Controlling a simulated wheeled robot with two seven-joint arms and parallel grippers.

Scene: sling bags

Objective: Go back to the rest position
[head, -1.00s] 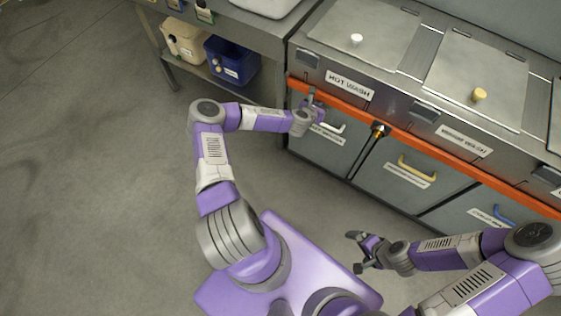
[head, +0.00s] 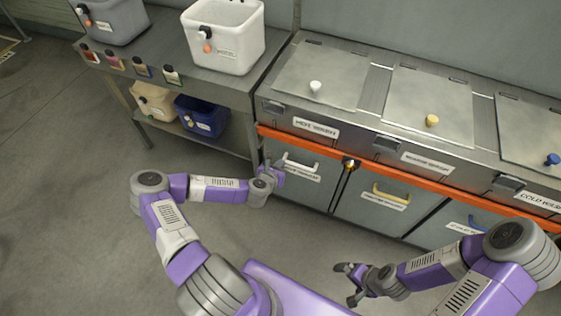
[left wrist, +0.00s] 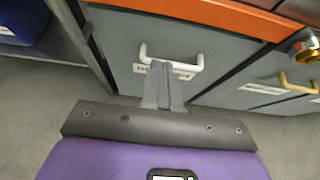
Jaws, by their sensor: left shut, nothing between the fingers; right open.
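My left gripper (head: 272,166) is shut and empty in front of the hot wash cabinet door (head: 322,181). In the left wrist view its closed fingers (left wrist: 164,85) overlap the lower edge of the white door handle (left wrist: 172,58); I cannot tell whether they touch it. The white handle also shows in the head view (head: 300,165), just right of the gripper. My right gripper (head: 346,284) is open and empty above the floor, well short of the cabinets.
An orange rail (head: 385,174) runs along the counter front. A yellow handle (head: 390,194) is on the middle door. White bin (head: 223,40) stands on the side bench; a blue bin (head: 203,117) and cream bin (head: 153,101) sit on its shelf. Floor (head: 70,200) is clear at left.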

